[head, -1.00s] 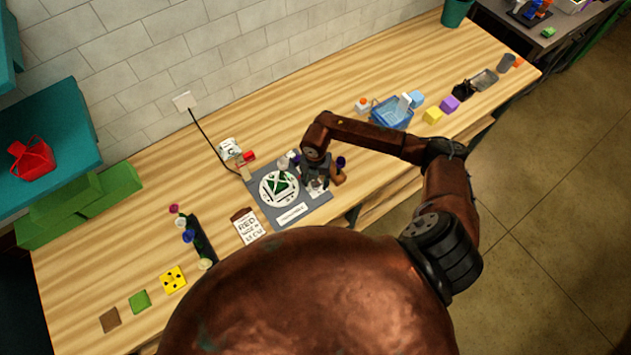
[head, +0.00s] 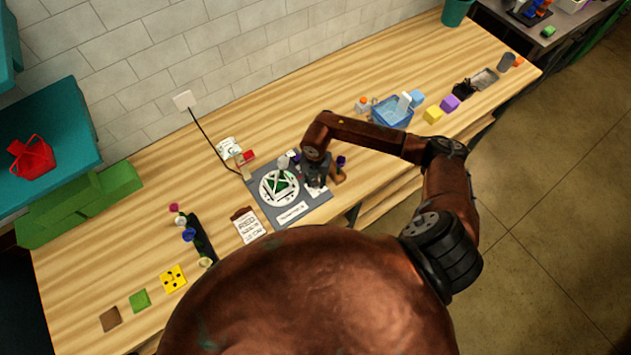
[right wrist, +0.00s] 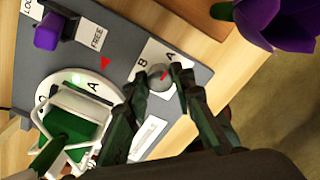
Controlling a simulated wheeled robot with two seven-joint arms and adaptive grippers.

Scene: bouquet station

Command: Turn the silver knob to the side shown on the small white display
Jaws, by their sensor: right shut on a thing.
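The silver knob (right wrist: 158,77) is round with a red line on a white plate lettered B and A on the grey panel (right wrist: 110,40). In the right wrist view the red line slants toward the A side. My right gripper (right wrist: 162,86) has one finger on each side of the knob and is shut on it. In the head view the right gripper (head: 315,178) hides the knob. A small white display-like plate (head: 228,148) stands behind the panel; its sign is too small to read. My left gripper is not in view.
A round white dial with a green-and-white frame (right wrist: 62,115) is beside the knob. A purple switch (right wrist: 55,32) by a FREE label and a purple flower (right wrist: 275,22) are close by. A clipboard (head: 248,225) lies in front of the panel. A blue basket (head: 392,112) stands to the right.

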